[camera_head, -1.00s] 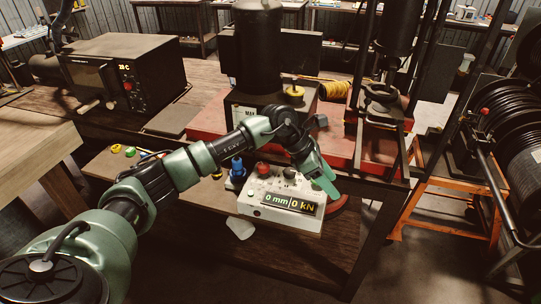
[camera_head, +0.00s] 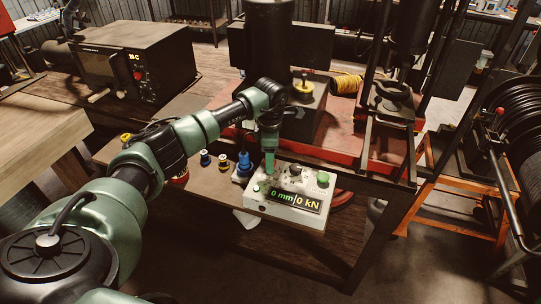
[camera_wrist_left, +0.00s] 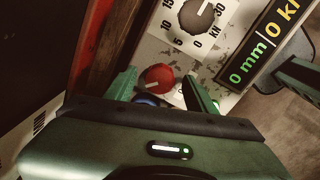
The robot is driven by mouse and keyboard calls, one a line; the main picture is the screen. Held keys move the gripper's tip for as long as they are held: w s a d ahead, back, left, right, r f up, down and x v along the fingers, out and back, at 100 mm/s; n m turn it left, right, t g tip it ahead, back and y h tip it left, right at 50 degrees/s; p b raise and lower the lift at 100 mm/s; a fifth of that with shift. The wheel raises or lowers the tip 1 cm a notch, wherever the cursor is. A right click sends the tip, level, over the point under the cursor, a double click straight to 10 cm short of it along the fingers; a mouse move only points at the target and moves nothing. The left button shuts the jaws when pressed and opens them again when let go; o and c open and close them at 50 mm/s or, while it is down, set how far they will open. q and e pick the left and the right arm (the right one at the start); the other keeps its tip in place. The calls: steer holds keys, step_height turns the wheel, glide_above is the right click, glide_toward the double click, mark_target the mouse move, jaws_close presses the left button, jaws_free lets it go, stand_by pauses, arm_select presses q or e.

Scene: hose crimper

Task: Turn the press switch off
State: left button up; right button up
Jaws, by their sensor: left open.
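The white press control box (camera_head: 262,205) sits on the brown bench with its lit display (camera_head: 296,199) reading 0 mm and 0 kN. My left gripper (camera_head: 270,168) points down over the box's back left part. In the left wrist view, a red switch knob (camera_wrist_left: 157,78) with a pale mark shows between the open fingers, beside the kN dial (camera_wrist_left: 196,18). Contact cannot be told. In the head view the gripper hides the knob.
A blue piece (camera_head: 244,163) and small spools (camera_head: 223,161) stand just left of the box. The red press base (camera_head: 345,150) and press frame rise behind it. A cart with a hose reel (camera_head: 500,150) stands at the right.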

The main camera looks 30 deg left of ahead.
arm_select(q)
steer(key=shift+f, duration=0.1)
jaws_close()
stand_by(0.3)
steer(key=n+b, duration=0.1)
steer(key=n, duration=0.3)
steer(key=shift+w+b, duration=0.1)
steer(key=shift+b, duration=0.3)
steer(key=n+b, duration=0.1)
steer(key=n, duration=0.3)
steer(key=shift+n, duration=0.3)
steer(key=n, duration=0.4)
steer(key=shift+w+n, duration=0.1)
steer(key=shift+n, duration=0.2)
steer(key=n, duration=0.4)
steer(key=shift+a+n+g, duration=0.15)
steer(key=shift+n+g, duration=0.15)
